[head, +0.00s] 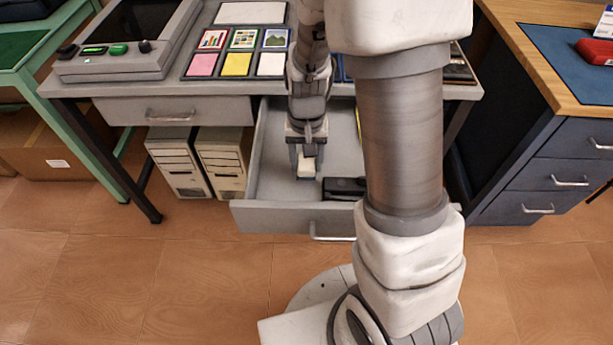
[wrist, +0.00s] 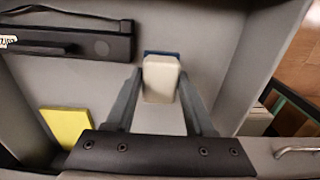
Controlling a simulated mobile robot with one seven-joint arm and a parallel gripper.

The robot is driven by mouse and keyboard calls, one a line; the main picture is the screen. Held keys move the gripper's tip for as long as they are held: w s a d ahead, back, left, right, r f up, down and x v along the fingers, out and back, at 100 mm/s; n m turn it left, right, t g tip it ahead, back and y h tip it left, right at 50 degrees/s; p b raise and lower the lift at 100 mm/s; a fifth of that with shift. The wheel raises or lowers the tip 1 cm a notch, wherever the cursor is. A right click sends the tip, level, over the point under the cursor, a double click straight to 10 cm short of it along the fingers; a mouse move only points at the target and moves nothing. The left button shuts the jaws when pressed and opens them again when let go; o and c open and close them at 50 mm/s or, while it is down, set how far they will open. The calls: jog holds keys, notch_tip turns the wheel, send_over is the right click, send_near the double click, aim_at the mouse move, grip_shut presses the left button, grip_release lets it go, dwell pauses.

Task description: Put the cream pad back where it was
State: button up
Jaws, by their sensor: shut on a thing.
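The cream pad (head: 307,168) is a small block between the fingers of my gripper (head: 307,158), inside the open grey drawer (head: 265,217). In the wrist view the cream pad (wrist: 160,80) sits between the two fingers of my gripper (wrist: 160,88), which is shut on it. A dark blue strip shows at the pad's far end; I cannot tell whether it is part of the pad or lies under it. I cannot tell whether the pad touches the drawer floor.
A black device (head: 343,188) lies in the drawer right of the pad, and a yellow pad (wrist: 65,127) lies there too. The desk above holds several cards, including a pink one (head: 202,65), and a grey machine (head: 125,55). Drawer walls stand close around my gripper.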

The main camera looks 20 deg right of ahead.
aim_at(307, 173)
jog(key=shift+f+b, duration=0.7)
jog(key=shift+f, duration=1.3)
jog(key=shift+f, duration=0.1)
jog(key=o, duration=1)
